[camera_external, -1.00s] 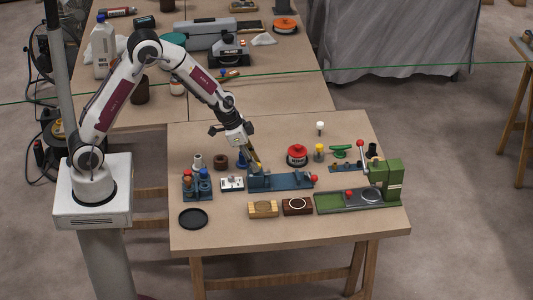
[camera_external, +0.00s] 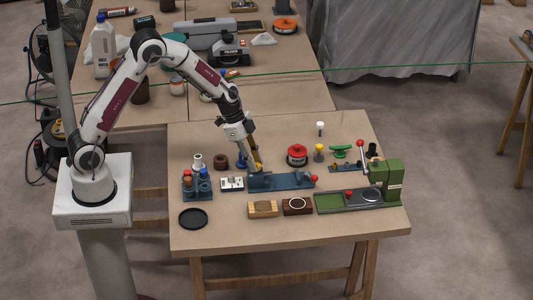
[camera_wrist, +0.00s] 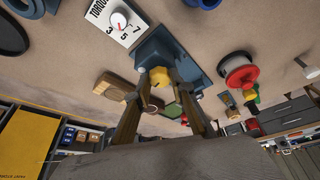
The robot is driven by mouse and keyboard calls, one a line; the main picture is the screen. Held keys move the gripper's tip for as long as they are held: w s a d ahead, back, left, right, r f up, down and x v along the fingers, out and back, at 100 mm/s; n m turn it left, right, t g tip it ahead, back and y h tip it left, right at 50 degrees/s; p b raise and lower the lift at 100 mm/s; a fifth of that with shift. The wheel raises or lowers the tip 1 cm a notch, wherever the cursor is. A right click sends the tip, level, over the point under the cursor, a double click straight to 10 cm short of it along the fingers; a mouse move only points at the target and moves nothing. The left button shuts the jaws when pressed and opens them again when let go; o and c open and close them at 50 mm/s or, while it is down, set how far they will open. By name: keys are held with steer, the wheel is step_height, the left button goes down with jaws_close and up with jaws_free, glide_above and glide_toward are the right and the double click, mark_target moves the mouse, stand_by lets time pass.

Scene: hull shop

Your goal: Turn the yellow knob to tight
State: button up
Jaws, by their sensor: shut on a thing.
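The yellow knob (camera_wrist: 160,77) is on the blue fixture (camera_wrist: 163,48), between my fingertips in the wrist view. My gripper (camera_wrist: 158,76) is shut on the knob, with one finger on each side. In the external view my gripper (camera_external: 257,166) reaches down to the left end of the long blue fixture (camera_external: 285,182), and its fingers mostly hide the knob there. A white torque dial (camera_wrist: 118,22), marked 3, 5 and 7, lies beside the fixture; it also shows in the external view (camera_external: 232,184). I cannot read a tight mark or the knob's angle.
A red-topped spool (camera_external: 297,155) and a yellow-topped post (camera_external: 319,152) stand behind the fixture. A green press (camera_external: 385,180) is at the right. Two small blocks (camera_external: 263,209) (camera_external: 297,206) lie in front. The table's front left is clear except a black dish (camera_external: 193,218).

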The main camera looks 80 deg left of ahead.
steer(key=m+g+h, duration=0.1)
steer(key=m, duration=0.2)
steer(key=shift+w+a+m, duration=0.1)
steer(key=shift+m, duration=0.3)
steer(key=m, duration=0.2)
steer(key=m+g, duration=0.1)
steer(key=m, duration=0.1)
steer(key=shift+w+g+h, duration=0.1)
steer(key=shift+g+h, duration=0.2)
steer(key=shift+h, duration=0.1)
steer(key=o, duration=1.1)
